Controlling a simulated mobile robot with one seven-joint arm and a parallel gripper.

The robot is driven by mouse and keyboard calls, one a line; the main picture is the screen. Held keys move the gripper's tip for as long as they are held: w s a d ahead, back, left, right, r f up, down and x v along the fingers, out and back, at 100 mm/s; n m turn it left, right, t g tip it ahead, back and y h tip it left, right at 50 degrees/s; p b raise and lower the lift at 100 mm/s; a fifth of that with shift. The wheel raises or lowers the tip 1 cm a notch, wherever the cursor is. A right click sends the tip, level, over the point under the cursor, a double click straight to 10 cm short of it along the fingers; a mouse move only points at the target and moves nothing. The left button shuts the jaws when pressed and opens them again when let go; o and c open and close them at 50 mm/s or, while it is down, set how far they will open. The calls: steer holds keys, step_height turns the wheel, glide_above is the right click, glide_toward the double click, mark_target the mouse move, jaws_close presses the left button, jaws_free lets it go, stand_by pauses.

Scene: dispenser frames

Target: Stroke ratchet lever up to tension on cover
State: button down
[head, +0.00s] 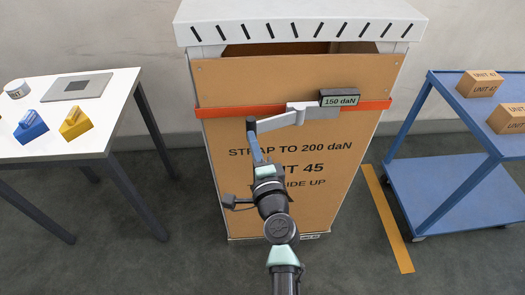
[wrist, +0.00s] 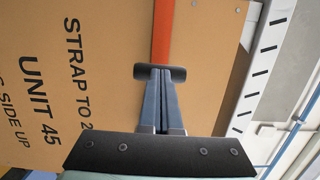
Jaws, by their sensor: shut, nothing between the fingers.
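A tall brown carton (head: 225,190) has an orange strap (head: 240,111) around it; the strap also shows in the wrist view (wrist: 163,35). The carton's print says STRAP TO 200 daN, UNIT 45. A grey ratchet (head: 303,110) sits on the strap, with a dark display (head: 340,98) reading 150 daN. Its grey lever (head: 278,121) slants left and slightly down to a black grip (head: 251,124). My gripper (head: 254,137) is shut and empty, its blue fingertips just below the grip. In the wrist view, the black grip (wrist: 160,72) lies across the fingertips; I cannot tell if they touch.
A white cover (head: 300,27) with black slots stands over the carton's top, with a gap below. A white table (head: 60,130) is at left, a blue cart (head: 455,190) with boxes at right. A yellow floor line (head: 388,220) runs between carton and cart.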

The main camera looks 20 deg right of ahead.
steer(key=shift+w+a, duration=0.5)
steer(key=shift+w, duration=0.35)
steer(key=shift+r, duration=0.2)
